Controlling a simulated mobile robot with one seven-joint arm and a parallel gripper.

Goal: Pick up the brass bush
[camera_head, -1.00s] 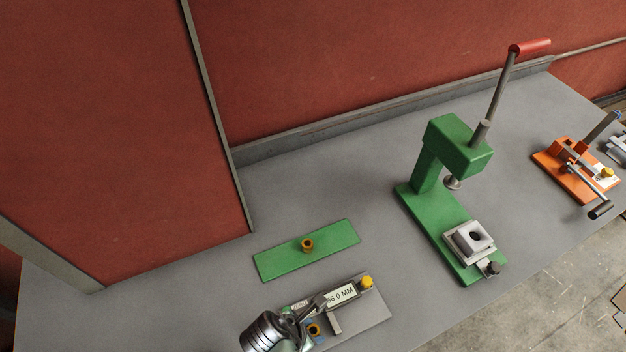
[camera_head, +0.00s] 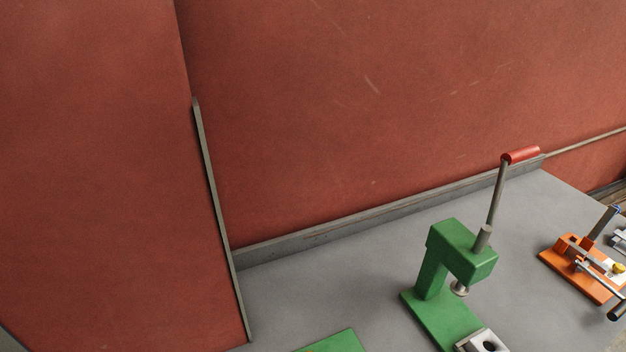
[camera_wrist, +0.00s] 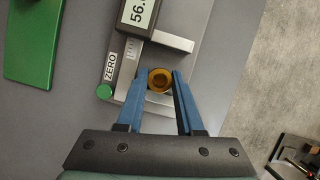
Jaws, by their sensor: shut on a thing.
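In the wrist view, the brass bush (camera_wrist: 159,79) is a short golden ring seen from above, with a dark bore. My gripper (camera_wrist: 161,86) has two blue fingers, shut on the bush, with one fingertip on each side of it. The bush is over the grey base of a measuring gauge (camera_wrist: 185,44) whose display reads "56."; the rest of the number is cut off. I cannot tell whether the bush touches the base. My gripper and the bush are out of the head view.
A green plate (camera_wrist: 30,50) lies left of the gauge; its edge shows in the head view (camera_head: 335,343). A green press (camera_head: 460,255) with a red-handled lever stands on the grey bench (camera_head: 290,300). An orange fixture (camera_head: 580,270) is far right. Red walls stand behind and left.

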